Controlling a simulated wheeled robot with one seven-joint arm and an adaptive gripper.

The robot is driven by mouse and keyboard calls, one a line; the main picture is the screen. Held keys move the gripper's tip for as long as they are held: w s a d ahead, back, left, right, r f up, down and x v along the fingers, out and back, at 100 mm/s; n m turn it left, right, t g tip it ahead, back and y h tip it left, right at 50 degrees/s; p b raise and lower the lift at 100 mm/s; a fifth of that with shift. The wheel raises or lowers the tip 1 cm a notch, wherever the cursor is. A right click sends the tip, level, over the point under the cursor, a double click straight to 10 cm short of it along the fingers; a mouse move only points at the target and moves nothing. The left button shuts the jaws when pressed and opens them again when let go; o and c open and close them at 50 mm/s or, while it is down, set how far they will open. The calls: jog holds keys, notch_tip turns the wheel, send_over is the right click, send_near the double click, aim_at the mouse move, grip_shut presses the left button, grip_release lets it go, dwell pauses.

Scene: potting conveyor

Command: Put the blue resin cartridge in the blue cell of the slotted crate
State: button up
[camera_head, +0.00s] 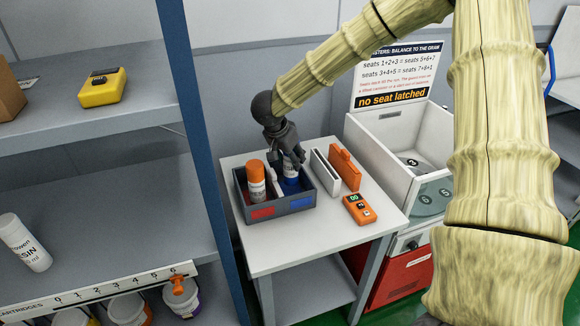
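The slotted crate (283,206) is dark grey and stands on a small white table, with a red patch and a blue patch on its front wall. An orange-capped cartridge (256,180) stands in its left cell, behind the red patch. A blue and white cartridge (291,179), apparently the blue resin cartridge, is in the right cell, behind the blue patch. My gripper (289,161) points down over that right cell, with its dark fingers at the top of the blue cartridge. The fingers hide the cartridge's top, and their grip is too small to make out.
Beside the crate are a white slotted block (325,172), an orange block (345,168) and an orange handheld device (359,209). A white open bin (386,170) stands right of the table. Shelves on the left hold a white cartridge (23,243) and a yellow device (102,89).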

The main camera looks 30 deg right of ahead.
aim_at(290, 167)
jog(key=shift+s+f, duration=0.1)
jog(key=shift+f, duration=1.75)
jog(key=shift+r, duration=0.1)
jog(key=o, duration=1.3)
jog(key=shift+f, duration=0.2)
jog(key=v, duration=1.2)
jog(key=shift+r+b, duration=0.2)
jog(key=shift+b, duration=0.25)
